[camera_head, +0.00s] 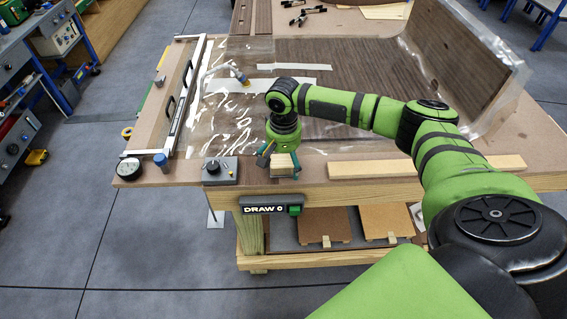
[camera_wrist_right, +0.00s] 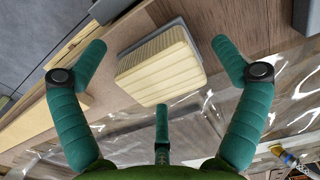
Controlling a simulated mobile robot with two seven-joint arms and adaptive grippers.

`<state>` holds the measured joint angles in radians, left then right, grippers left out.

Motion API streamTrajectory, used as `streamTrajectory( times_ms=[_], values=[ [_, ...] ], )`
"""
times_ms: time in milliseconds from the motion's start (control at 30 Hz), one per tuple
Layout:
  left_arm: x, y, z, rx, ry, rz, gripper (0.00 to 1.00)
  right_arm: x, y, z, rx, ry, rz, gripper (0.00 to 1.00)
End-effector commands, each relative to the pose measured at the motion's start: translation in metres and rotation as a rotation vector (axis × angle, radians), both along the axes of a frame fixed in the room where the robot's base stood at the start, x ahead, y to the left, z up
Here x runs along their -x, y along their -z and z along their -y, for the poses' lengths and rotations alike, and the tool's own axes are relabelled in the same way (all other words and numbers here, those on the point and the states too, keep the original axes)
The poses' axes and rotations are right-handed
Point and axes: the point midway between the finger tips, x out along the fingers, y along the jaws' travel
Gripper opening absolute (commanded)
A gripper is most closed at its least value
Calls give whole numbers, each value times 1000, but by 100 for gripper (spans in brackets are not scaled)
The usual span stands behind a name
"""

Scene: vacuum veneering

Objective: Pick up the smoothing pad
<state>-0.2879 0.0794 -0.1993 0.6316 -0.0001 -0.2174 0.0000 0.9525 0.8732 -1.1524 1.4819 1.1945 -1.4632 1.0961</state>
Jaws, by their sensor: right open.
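The smoothing pad (camera_wrist_right: 160,62) is a block with a pale ribbed wooden top over a grey layer. In the head view the pad (camera_head: 283,160) lies near the front edge of the worktable (camera_head: 310,172). My right gripper (camera_head: 281,168) is directly above it, pointing down. In the right wrist view the right gripper (camera_wrist_right: 158,65) has its green fingers spread, two on either side of the pad and one at its near side. They appear apart from the pad. My left gripper is not in view.
A knobbed control box (camera_head: 220,170), a blue-capped container (camera_head: 161,159) and a round gauge (camera_head: 129,168) stand left of the pad. A wooden strip (camera_head: 426,166) lies to its right.

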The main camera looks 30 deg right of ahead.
Motion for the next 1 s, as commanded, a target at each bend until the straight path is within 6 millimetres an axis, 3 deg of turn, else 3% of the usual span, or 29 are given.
streamTrajectory(
  times_ms=[33,200,433,667,933,1000],
  values=[
    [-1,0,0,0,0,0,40,0,0,0,0,0,0,93],
    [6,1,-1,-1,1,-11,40,0,0,0,-1,0,-1,25],
    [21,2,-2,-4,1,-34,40,1,0,0,1,0,-3,24],
    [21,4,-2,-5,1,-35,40,1,-2,1,2,0,-5,24],
    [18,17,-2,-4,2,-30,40,-1,-37,0,-1,-1,4,24],
    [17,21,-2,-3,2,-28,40,7,-46,13,2,5,0,24]
  ],
)
